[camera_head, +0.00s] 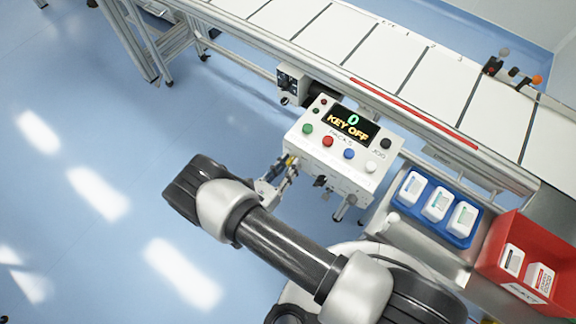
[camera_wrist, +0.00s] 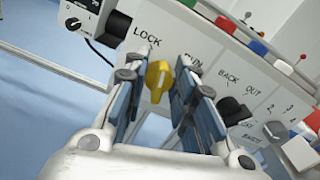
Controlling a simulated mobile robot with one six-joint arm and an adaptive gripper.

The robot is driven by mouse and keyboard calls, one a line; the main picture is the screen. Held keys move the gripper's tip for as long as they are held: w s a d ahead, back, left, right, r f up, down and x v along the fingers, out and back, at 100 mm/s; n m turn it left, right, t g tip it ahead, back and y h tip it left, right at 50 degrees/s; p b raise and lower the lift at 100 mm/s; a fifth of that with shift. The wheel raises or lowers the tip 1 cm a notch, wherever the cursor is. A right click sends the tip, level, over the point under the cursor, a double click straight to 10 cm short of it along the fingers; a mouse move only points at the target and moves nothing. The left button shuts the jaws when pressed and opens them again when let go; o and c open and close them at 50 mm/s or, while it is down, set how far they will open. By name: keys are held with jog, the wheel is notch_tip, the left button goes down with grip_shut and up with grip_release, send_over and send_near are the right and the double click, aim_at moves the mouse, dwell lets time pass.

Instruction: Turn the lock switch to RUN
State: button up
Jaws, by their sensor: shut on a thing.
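The yellow lock switch (camera_wrist: 158,76) is on the front face of the white control box (camera_head: 340,150), between the labels LOCK on the left and RUN on the right in the wrist view. Its knob looks nearly upright in that view; I cannot tell which label it points at. My gripper (camera_wrist: 157,92) has its two blue-padded fingers on either side of the knob and is shut on it. In the head view my gripper (camera_head: 273,186) is at the box's left front, where the switch is hidden. The box's display (camera_head: 350,126) reads "0" and "KEY OFF".
A black BACK/OUT switch (camera_wrist: 234,110) sits close to the right finger. A grey knob (camera_wrist: 275,130) is farther right. Coloured buttons top the box. A blue tray (camera_head: 410,213) and a red bin (camera_head: 485,262) stand at the right, beside the conveyor (camera_head: 385,55).

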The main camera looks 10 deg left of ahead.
jog(key=m+b, duration=0.1)
jog(key=m, duration=0.5)
jog(key=shift+d, duration=0.1)
jog(key=m+b, duration=0.1)
jog(key=m, duration=0.4)
jog(key=shift+s+d+m, duration=0.1)
jog(key=shift+m, duration=0.3)
jog(key=o, duration=1)
jog(key=v, duration=1.2)
jog(key=shift+f, duration=0.1)
